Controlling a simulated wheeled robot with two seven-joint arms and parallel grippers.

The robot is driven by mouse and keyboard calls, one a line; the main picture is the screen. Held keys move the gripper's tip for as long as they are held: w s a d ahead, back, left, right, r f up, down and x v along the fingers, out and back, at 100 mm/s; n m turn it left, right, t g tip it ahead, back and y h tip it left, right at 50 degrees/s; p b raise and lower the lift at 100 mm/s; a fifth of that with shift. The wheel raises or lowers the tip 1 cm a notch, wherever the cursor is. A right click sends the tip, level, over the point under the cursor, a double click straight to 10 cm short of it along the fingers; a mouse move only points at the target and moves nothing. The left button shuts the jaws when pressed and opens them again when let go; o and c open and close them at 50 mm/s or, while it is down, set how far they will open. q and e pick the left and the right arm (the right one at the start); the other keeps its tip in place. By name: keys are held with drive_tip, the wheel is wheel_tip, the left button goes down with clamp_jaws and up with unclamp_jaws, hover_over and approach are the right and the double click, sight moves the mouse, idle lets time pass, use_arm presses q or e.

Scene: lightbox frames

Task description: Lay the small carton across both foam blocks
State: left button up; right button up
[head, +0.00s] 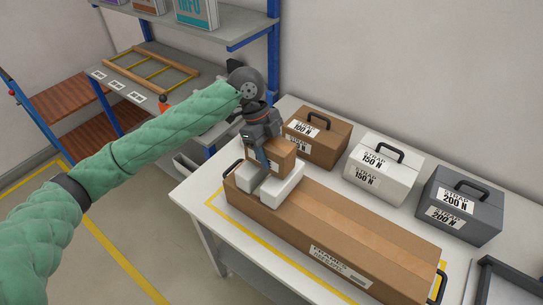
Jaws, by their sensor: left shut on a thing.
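The small carton (271,154) is a brown box in my left gripper (262,160), which is shut on it. The carton is right above or on two white foam blocks; I cannot tell whether it touches them. The left foam block (249,177) and the right foam block (283,185) sit side by side on top of a long brown carton (330,219), near its left end. My gripper hides part of the small carton and of the blocks. My right gripper is not in view.
The long carton lies on a white table (206,185) with yellow tape lines. Behind it stand a brown strap box (322,146), a white strap box (385,170) and a grey strap box (460,208) with handles. Shelving (232,32) stands at the back left.

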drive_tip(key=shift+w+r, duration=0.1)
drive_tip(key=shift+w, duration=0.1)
use_arm(q)
drive_tip(key=shift+f, duration=0.1)
drive_tip(key=shift+f, duration=0.35)
drive_tip(key=shift+f, duration=0.2)
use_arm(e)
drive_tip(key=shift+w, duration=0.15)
use_arm(q)
drive_tip(key=o, duration=1.2)
